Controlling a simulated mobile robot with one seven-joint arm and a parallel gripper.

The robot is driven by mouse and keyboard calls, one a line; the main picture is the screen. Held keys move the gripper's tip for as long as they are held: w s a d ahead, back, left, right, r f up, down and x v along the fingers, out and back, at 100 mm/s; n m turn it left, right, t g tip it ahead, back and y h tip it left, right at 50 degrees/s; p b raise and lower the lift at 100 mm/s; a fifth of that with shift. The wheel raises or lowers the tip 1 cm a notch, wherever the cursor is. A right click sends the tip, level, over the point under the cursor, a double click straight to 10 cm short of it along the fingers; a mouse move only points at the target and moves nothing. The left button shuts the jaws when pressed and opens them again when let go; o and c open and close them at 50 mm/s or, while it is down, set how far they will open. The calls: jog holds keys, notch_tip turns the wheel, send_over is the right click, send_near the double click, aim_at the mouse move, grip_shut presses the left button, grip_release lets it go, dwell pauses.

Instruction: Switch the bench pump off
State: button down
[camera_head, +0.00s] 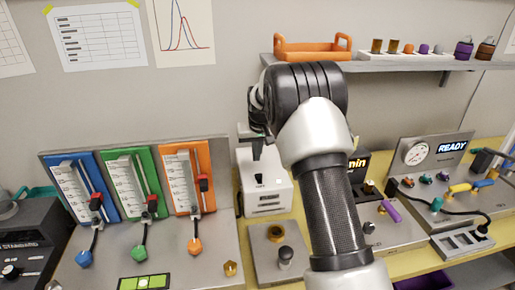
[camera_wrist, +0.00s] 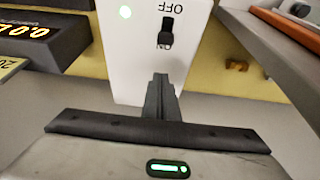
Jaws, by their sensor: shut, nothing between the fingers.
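The bench pump is a white box (camera_head: 265,195) on the bench, partly behind my arm in the head view. In the wrist view its white top (camera_wrist: 130,55) carries a black lever switch (camera_wrist: 166,38) with OFF and ON marks, upside down there. The lever sits at the ON end and partly covers that mark. In the head view my gripper (camera_head: 257,158) points down over the pump; contact cannot be told.
A panel with blue, green and orange flow meters (camera_head: 130,190) stands left of the pump. A metal plate with a knob (camera_head: 285,255) lies in front. A gauge unit reading READY (camera_head: 430,153) is at right. A shelf (camera_head: 380,65) hangs behind my arm.

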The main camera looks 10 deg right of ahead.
aim_at(259, 176)
jog(key=x, duration=0.3)
jog(key=shift+f, duration=0.3)
jog(key=shift+s, duration=1.9)
